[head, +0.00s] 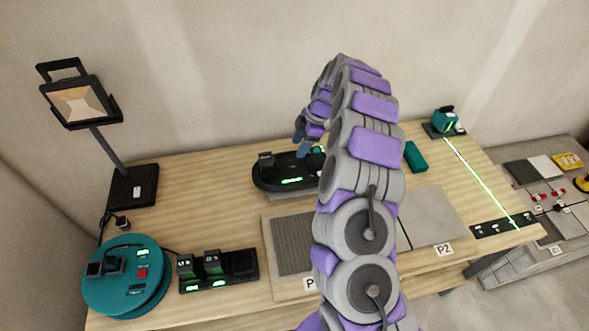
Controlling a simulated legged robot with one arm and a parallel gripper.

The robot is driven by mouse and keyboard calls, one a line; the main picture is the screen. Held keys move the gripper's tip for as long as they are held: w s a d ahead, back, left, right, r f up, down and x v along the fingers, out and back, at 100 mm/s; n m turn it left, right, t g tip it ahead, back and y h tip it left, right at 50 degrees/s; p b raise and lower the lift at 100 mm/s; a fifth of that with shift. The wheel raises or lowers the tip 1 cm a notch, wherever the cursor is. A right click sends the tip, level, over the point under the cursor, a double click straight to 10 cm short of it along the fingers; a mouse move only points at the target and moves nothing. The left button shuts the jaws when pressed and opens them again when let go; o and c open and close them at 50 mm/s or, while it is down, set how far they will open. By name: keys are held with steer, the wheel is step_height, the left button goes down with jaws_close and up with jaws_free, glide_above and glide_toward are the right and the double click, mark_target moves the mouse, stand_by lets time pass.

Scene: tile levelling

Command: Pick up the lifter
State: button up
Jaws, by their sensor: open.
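A black oval device (274,184) with a green display lies at the back middle of the wooden workbench; it looks like the lifter, but I cannot be sure. A small block stands on its left end, and its right end is partly hidden by my purple and grey arm. My gripper (306,147) points down over the device's right half with its bluish fingers open. I see nothing held in it. I cannot tell whether the fingers touch the device.
Tile panels P1 (292,245) and P2 (432,215) lie in front. At left are a round teal unit (120,292), a black charger (243,262) and a lamp (80,103). A teal block (415,157) and a laser unit (444,122) stand at right.

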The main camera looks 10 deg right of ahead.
steer(key=b, duration=0.2)
glide_above(293, 163)
steer(key=s, duration=0.2)
steer(key=shift+w+d+f, duration=0.1)
steer(key=shift+f, duration=1.1)
steer(key=shift+w+f, duration=0.1)
steer(key=shift+f, duration=1.1)
steer(key=shift+f+b, duration=0.25)
steer(key=shift+b, duration=0.05)
jaws_close()
